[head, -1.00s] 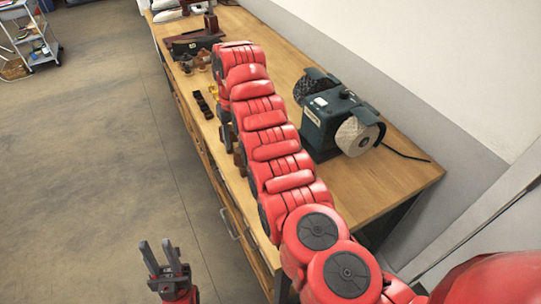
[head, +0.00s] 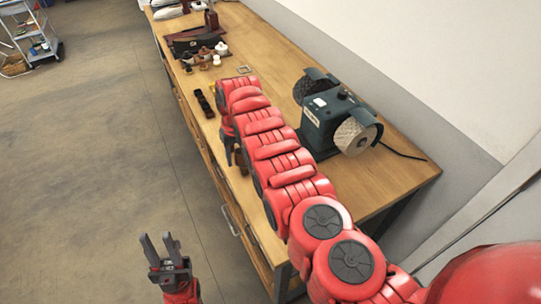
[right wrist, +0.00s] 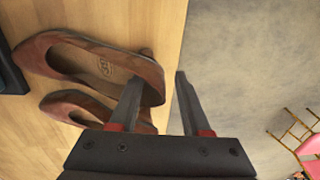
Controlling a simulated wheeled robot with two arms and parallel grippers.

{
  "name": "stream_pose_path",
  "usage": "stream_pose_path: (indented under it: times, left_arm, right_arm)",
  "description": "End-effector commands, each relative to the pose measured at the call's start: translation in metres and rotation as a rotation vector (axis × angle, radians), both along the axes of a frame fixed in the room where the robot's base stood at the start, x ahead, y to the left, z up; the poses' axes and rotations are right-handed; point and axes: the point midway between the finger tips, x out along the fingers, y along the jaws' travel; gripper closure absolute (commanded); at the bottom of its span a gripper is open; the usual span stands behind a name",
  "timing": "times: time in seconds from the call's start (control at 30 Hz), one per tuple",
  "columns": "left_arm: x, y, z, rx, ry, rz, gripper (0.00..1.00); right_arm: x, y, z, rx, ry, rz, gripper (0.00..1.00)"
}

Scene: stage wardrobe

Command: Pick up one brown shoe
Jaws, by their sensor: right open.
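A pair of brown shoes lies on the wooden bench. In the right wrist view, the upper brown shoe (right wrist: 62,48) points its heel at my right gripper (right wrist: 163,78), and the lower brown shoe (right wrist: 75,104) lies beside it. My right gripper is open; its left finger overlaps the upper shoe's heel, and its right finger is outside the heel, over the floor. In the head view a small part of a brown shoe (head: 241,160) shows beside my right gripper (head: 229,152); my arm hides the rest. My left gripper (head: 160,240) is open and empty above the floor.
The bench (head: 390,185) also bears a green grinding machine (head: 335,118) behind my right arm. A dark strip-like item (head: 205,103) and several small knobs (head: 210,54) lie further back. A cart (head: 35,40) stands far left. The floor left of the bench is clear.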

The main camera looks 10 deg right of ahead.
Motion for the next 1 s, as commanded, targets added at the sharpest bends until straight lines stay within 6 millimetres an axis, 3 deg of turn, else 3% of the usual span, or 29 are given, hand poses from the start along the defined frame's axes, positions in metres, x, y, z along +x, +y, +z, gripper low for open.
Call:
stream_pose_path:
  times: [0.07,0.3,0.33,0.83,1.0]
  left_arm:
    - [0.000,0.000,0.000,0.000,0.000,0.000,0.65]
    - [0.000,0.000,0.000,0.000,0.000,0.000,0.65]
    - [0.000,0.000,0.000,0.000,0.000,0.000,0.65]
    - [0.000,0.000,0.001,0.000,0.000,0.000,0.65]
    - [0.000,0.000,0.011,0.000,0.000,0.000,0.65]
  right_arm:
    - [0.000,0.000,0.000,0.000,0.000,0.000,0.54]
    - [0.000,0.000,0.000,0.000,0.000,0.001,0.98]
    - [0.000,0.000,0.000,0.000,0.000,0.000,1.00]
    - [0.000,0.000,0.002,0.000,0.000,0.001,1.00]
    - [0.000,0.000,0.013,0.000,-0.001,0.001,1.00]
